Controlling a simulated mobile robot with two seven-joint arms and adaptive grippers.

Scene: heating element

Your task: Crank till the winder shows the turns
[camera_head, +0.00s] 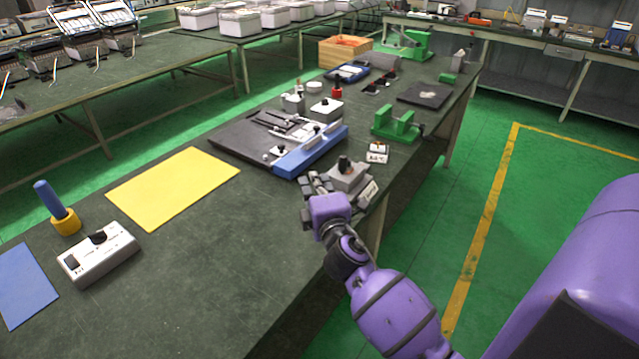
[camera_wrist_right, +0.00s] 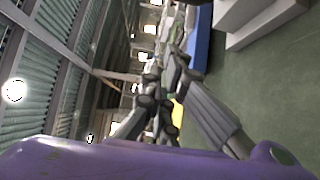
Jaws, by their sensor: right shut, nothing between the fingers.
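A grey box (camera_head: 349,175) with a dark knob on top and a pale label on its side stands at the table's right edge. It may be the winder; I cannot make out a crank or read any number on it. My right gripper (camera_head: 316,184) is shut and empty, just left of this box and low over the table. I cannot tell whether it touches the box. In the right wrist view the dark finger links (camera_wrist_right: 165,90) are drawn together, with a pale box (camera_wrist_right: 255,22) at the upper right. My left gripper is not in view.
A black board with a blue bar (camera_head: 312,152) lies just beyond my right gripper. A small white-topped block (camera_head: 377,152) and a green stand (camera_head: 397,122) are behind the grey box. A yellow sheet (camera_head: 172,188) and a white switch box (camera_head: 98,254) lie left. The near tabletop is clear.

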